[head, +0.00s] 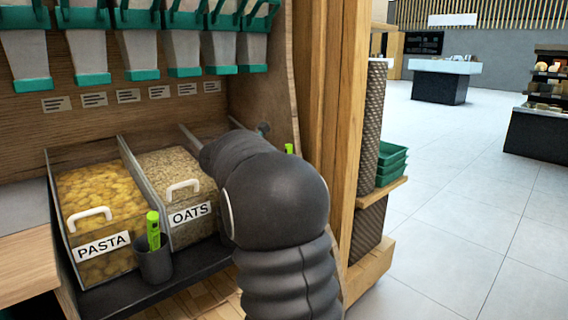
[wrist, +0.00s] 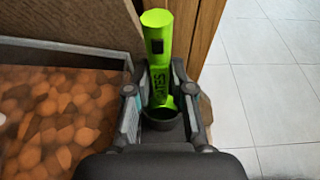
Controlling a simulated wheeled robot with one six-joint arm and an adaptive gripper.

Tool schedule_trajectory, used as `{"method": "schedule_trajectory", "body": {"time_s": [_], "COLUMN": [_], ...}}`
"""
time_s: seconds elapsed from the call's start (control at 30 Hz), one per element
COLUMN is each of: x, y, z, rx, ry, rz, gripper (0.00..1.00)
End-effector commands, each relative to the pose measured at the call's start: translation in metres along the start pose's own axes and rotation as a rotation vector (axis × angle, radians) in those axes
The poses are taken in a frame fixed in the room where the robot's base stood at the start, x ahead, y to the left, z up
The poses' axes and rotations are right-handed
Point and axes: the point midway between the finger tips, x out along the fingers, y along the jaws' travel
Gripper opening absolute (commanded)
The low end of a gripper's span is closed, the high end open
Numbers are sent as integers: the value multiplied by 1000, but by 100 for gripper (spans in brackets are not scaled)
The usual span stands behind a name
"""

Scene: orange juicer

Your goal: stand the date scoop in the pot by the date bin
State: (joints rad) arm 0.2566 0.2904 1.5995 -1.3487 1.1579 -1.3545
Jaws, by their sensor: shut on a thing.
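The date scoop (wrist: 158,45) is bright green with a black patch and lettering on its handle. In the wrist view my gripper (wrist: 159,88) is shut on it, with a finger on each side. The scoop's lower end meets the rim of a dark round pot (wrist: 160,122); I cannot tell how deep it sits. The date bin (wrist: 55,118), full of brown dates, lies left of the gripper. In the head view only a green tip of the scoop (head: 289,148) shows beside my arm, which hides the date bin and its pot.
A pasta bin (head: 95,205) and an oats bin (head: 172,175) stand left of my arm. Another dark pot (head: 154,263) with a green scoop (head: 153,230) stands before them. A wooden side panel (head: 330,110) rises close on the right. Open tiled floor (head: 460,200) lies beyond it.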

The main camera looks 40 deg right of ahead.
Motion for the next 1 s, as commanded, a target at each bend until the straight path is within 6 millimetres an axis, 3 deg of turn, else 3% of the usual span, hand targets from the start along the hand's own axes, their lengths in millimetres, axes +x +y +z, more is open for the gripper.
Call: {"method": "schedule_trajectory", "body": {"time_s": [0.4,0.43,0.53,0.77,0.93,1.0], "x": [1,1,1,1,1,1], "y": [0,0,0,0,0,0], "z": [-3,-3,-3,-3,-3,-3], "rx": [0,0,0,0,0,0], "ry": [0,0,0,0,0,0], "rz": [0,0,0,0,0,0], "gripper": [0,24,49,51,93,93]}}
